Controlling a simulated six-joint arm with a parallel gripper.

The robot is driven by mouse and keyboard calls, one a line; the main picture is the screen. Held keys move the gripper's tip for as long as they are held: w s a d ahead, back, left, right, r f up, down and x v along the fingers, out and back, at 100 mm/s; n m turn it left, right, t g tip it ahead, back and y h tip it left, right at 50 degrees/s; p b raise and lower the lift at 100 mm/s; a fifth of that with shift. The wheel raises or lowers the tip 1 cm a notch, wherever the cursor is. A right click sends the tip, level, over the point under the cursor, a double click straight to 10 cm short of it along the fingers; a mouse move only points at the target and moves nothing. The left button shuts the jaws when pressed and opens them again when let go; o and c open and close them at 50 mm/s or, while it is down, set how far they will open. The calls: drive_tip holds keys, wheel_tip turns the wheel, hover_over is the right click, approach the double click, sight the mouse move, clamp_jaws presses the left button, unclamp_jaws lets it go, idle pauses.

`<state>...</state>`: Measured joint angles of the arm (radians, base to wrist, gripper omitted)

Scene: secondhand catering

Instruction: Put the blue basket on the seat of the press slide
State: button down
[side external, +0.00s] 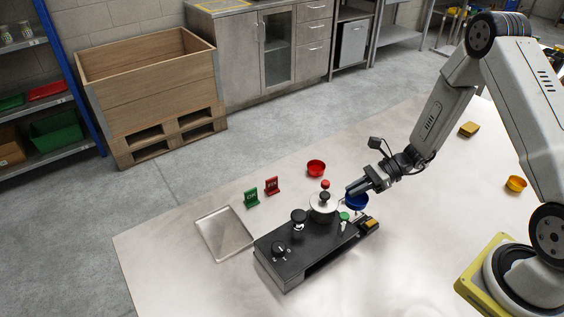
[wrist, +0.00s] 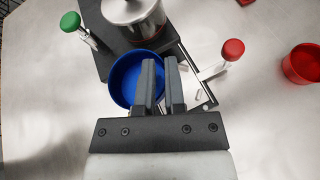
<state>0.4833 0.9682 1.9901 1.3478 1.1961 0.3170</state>
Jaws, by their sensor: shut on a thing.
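The blue basket (side external: 358,204) is a small round cup, seen from above in the wrist view (wrist: 126,82). My gripper (side external: 352,190) is shut on its rim; in the wrist view its two dark fingers (wrist: 160,66) stand close together at the basket's right side. The black press machine (side external: 296,253) has a silver pot (wrist: 133,12) on top. The basket is beside the machine's edge, overlapping a pale metal frame (wrist: 196,82) that may be the slide. The seat is not clearly visible. I cannot tell whether the basket touches anything below.
A green-knobbed lever (wrist: 70,22) and a red-knobbed lever (wrist: 233,50) rise near the basket. A red bowl (side external: 316,168) stands behind the machine. The front table is clear.

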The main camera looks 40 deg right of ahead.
sight(343, 206)
drive_tip(key=shift+w+f, duration=1.25)
drive_tip(key=shift+f, duration=0.2)
drive_tip(key=shift+w+f, duration=0.3)
drive_tip(key=shift+f, duration=1.55)
drive_tip(key=shift+f, duration=0.1)
drive_tip(key=c, duration=0.7)
unclamp_jaws()
drive_tip(key=shift+d, duration=0.1)
drive_tip(key=v, duration=1.2)
